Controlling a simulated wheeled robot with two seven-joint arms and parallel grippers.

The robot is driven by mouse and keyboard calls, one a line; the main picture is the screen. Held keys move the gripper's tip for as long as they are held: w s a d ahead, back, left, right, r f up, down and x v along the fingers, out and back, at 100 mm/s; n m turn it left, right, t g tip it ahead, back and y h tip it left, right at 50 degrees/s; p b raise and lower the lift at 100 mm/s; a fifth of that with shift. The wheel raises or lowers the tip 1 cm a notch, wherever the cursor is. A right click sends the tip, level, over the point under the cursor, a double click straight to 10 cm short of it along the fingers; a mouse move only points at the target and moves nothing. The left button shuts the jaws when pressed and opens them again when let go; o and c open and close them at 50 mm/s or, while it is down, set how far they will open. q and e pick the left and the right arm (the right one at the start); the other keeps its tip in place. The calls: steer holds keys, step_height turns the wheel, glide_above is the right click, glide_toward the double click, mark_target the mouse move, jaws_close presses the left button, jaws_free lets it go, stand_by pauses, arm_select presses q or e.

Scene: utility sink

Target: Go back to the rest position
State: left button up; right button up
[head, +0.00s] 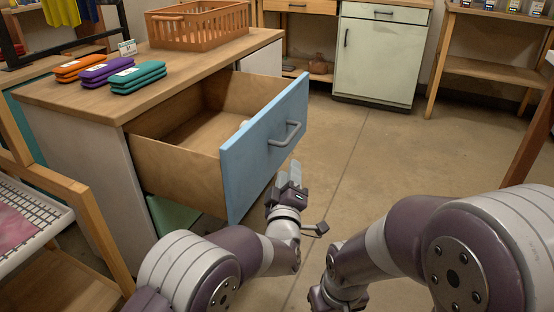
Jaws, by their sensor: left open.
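My left gripper (290,177) is in front of the open blue drawer (240,165), just below and beside its grey handle (287,134). It looks empty, and its fingers point away from me. It seems apart from the handle, though the exact gap is hard to tell. My right arm comes in from the right and bends down to the bottom edge, where its gripper is out of the frame.
The drawer juts out from a wooden-topped cabinet (100,105) bearing folded orange, purple and teal cloths (139,78) and an orange basket (199,25). A wire rack (30,215) stands at the left. The floor (375,140) to the right is clear.

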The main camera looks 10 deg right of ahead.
arm_select(q)
steer(key=s+d+f+m+g, duration=0.1)
steer(key=s+f+m+g, duration=0.2)
steer(key=f+m+g, duration=0.5)
steer(key=s+a+f+g+y+p, duration=0.1)
steer(key=s+a+f+g+p, duration=0.15)
steer(key=s+a+f, duration=0.3)
steer(key=s+a+r+m+g+y+p, duration=0.1)
steer(key=s+a+r+g+y+p, duration=0.25)
steer(key=s+a, duration=0.8)
steer(key=s+a+r+m+g+y+p, duration=0.1)
steer(key=s+a+r+g+y+p, duration=0.15)
steer(key=s+a+g, duration=0.85)
steer(key=w+a+r+t+p, duration=0.1)
steer(key=a+r+t+p, duration=0.1)
steer(key=r+p, duration=1.1)
steer(key=w+a+r+n+t+p, duration=0.1)
steer(key=a+r+t+p, duration=0.1)
steer(key=r+p, duration=1.1)
steer(key=w+a+r+n+t+p, duration=0.1)
steer(key=a+r+t+p, duration=0.2)
steer(key=r+p, duration=1)
step_height(320, 180, up, 2)
steer(key=shift+w+a+r+h, duration=0.15)
steer(key=shift+w+a+h, duration=0.15)
steer(key=shift+h, duration=0.1)
